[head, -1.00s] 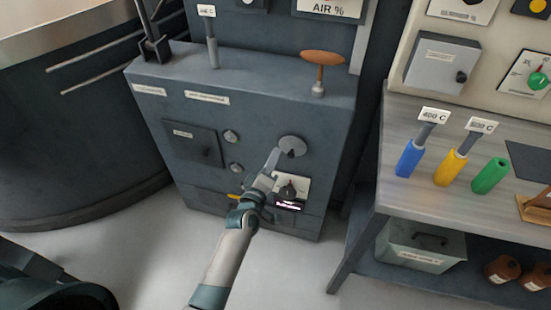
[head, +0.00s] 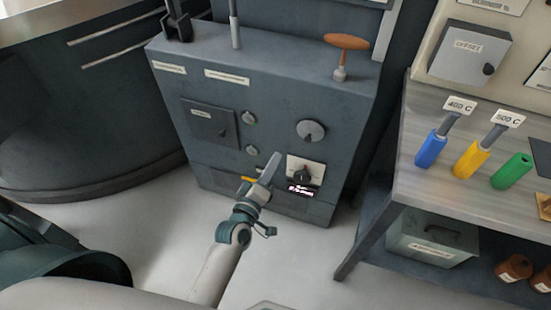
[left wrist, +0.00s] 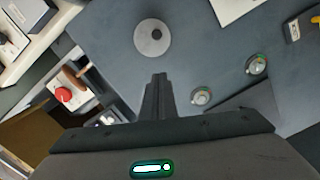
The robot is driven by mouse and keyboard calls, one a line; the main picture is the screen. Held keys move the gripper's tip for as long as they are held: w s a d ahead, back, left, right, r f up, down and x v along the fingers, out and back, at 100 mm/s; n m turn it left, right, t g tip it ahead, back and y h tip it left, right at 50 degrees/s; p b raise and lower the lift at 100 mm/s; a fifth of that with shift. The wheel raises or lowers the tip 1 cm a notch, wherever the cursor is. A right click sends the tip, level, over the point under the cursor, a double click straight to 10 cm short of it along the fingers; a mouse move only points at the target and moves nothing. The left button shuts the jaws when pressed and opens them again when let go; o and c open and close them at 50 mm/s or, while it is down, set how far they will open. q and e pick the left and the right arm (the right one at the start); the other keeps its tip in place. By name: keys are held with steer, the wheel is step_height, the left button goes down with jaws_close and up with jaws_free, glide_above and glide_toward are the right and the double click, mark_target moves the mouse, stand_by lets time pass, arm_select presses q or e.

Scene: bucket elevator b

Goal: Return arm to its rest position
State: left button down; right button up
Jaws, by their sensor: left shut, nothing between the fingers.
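My left gripper (head: 271,168) is shut and empty in front of the grey cabinet (head: 270,95). In the head view its tip is below and left of the round grey dial (head: 311,131) and just left of the black knob (head: 303,176) on its white plate. In the left wrist view the shut fingers (left wrist: 160,82) point toward the cabinet face, apart from the round dial (left wrist: 152,38). I cannot tell the exact gap to the cabinet. My right gripper is not in view.
A T-shaped orange handle (head: 346,43) stands on the cabinet top. At right, a bench (head: 420,185) holds blue (head: 431,150), yellow (head: 471,160) and green (head: 511,171) cylinders. A grey box (head: 430,240) sits below it. A large dark round vessel (head: 80,110) is at left. Light floor is open in front.

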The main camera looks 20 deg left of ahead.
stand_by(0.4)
arm_select(q)
steer(key=s+d+f+m+g, duration=0.1)
steer(key=s+f+m+g, duration=0.25)
steer(key=f, duration=0.75)
steer(key=s+d+f+m+g, duration=0.1)
steer(key=s+f+m+g, duration=0.3)
steer(key=f, duration=0.6)
steer(key=s+a+f+m+g, duration=0.2)
steer(key=s+f+m, duration=0.1)
steer(key=s+f, duration=0.6)
steer(key=s+a+f+m+g, duration=0.1)
steer(key=s+f+m+g, duration=0.1)
steer(key=s+f, duration=0.8)
steer(key=shift+s+a+f+m, duration=0.35)
steer(key=shift+f+m, duration=0.2)
steer(key=shift+m, duration=0.3)
